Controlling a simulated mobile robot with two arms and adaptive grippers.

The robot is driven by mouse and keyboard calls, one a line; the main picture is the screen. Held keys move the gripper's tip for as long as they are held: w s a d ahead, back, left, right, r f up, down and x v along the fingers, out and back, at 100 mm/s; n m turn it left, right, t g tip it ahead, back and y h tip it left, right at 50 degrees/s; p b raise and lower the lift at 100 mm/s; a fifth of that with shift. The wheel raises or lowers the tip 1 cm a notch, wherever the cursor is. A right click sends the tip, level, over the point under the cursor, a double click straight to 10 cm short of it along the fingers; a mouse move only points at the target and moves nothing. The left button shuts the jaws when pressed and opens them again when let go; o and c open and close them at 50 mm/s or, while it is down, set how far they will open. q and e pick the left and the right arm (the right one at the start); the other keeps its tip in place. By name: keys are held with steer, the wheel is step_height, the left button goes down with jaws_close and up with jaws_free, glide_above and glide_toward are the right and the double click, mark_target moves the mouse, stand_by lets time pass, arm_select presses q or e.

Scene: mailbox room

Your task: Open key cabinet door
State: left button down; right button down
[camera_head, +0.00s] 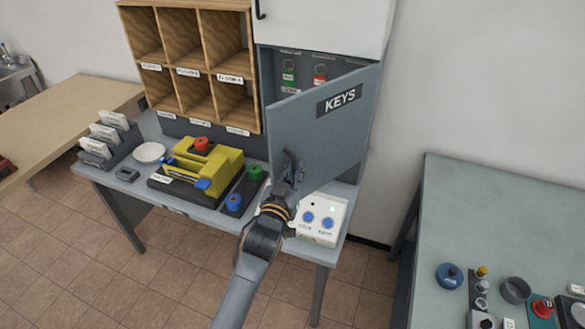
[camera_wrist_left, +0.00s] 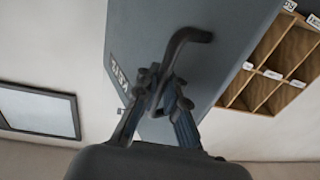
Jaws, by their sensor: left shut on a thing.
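The key cabinet (camera_head: 295,55) stands at the back of the desk. Its grey-blue door (camera_head: 325,135), labelled KEYS, stands partly open with its face swung outward. Green and red key tags show hanging inside, above the door's top edge. My left gripper (camera_head: 289,180) is at the door's lower left side, shut on the door handle (camera_head: 292,163). In the left wrist view the dark bent handle (camera_wrist_left: 183,42) sits between the fingers (camera_wrist_left: 160,100), with the door (camera_wrist_left: 190,70) behind it. My right gripper is in neither view.
A wooden pigeonhole rack (camera_head: 200,65) stands left of the cabinet. A yellow device (camera_head: 203,167) and a white box with blue buttons (camera_head: 322,218) are on the desk below. A green-grey table (camera_head: 490,210) with several small items is at right.

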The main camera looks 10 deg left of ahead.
arm_select(q)
steer(key=shift+a+f, duration=0.2)
steer(key=shift+f, duration=0.05)
steer(key=c, duration=1.7)
jaws_free()
steer(key=shift+s+a+r, duration=0.15)
steer(key=shift+s+r, duration=0.05)
steer(key=shift+r, duration=0.05)
steer(key=s, duration=0.4)
steer(key=s+a, duration=0.1)
steer(key=s, duration=0.3)
steer(key=s+a, duration=0.1)
steer(key=s, duration=0.3)
steer(key=shift+a, duration=0.1)
